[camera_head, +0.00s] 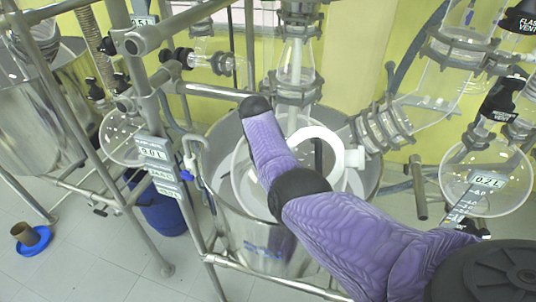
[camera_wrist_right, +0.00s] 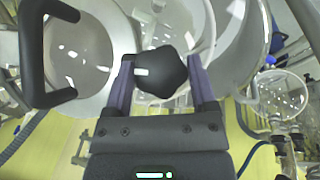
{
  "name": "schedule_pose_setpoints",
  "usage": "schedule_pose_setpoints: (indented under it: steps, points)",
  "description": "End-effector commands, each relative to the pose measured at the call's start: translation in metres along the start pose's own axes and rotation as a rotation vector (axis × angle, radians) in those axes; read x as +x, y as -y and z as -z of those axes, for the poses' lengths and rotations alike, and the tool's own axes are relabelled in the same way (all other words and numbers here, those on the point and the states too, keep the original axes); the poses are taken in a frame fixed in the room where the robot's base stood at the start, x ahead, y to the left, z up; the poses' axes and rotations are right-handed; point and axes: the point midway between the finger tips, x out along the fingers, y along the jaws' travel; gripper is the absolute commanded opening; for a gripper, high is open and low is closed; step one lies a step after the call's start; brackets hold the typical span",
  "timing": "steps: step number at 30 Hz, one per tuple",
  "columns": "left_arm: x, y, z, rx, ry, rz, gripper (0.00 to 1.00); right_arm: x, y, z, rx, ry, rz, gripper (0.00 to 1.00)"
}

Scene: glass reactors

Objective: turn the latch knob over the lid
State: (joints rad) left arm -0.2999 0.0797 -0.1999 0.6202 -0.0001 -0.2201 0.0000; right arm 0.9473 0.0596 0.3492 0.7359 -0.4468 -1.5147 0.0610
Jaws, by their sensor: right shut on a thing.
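In the right wrist view a black lobed latch knob (camera_wrist_right: 160,73) sits between the two purple fingers of my right gripper (camera_wrist_right: 162,68). The fingers press on it from both sides. A pale round lid (camera_wrist_right: 85,60) with a thick black handle (camera_wrist_right: 32,85) lies to the left of the knob. In the head view my purple right arm reaches across the steel vessel (camera_head: 235,218) from the lower right. The arm hides part of the vessel's top, and I cannot make out the knob or fingertips there. My left gripper is in neither view.
Glassware hangs above the vessel, with a slanted glass joint (camera_head: 380,128) to its right. Metal frame pipes (camera_head: 150,110) run close on the left. Another steel vessel (camera_head: 35,110) is at far left. Tiled floor shows at the lower left.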

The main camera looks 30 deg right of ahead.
Motion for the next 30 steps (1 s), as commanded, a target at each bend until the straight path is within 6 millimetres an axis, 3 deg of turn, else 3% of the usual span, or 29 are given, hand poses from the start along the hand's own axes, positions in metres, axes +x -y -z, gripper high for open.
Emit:
schedule_pose_setpoints:
  steps: [24, 25, 28, 30]
  points:
    - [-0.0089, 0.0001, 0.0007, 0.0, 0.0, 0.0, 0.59, 0.0023, 0.0004, -0.0022, 0.08, 0.007, 0.069, 0.14]
    - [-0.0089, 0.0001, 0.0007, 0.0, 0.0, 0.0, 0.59, 0.0023, 0.0004, -0.0022, 0.08, 0.007, 0.069, 0.77]
    - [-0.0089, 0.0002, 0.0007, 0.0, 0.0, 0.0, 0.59, 0.0019, 0.0002, -0.0018, 0.08, 0.006, 0.069, 0.98]
    - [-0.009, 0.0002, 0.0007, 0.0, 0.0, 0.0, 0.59, 0.0016, 0.0, -0.0014, 0.08, 0.005, 0.069, 1.0]
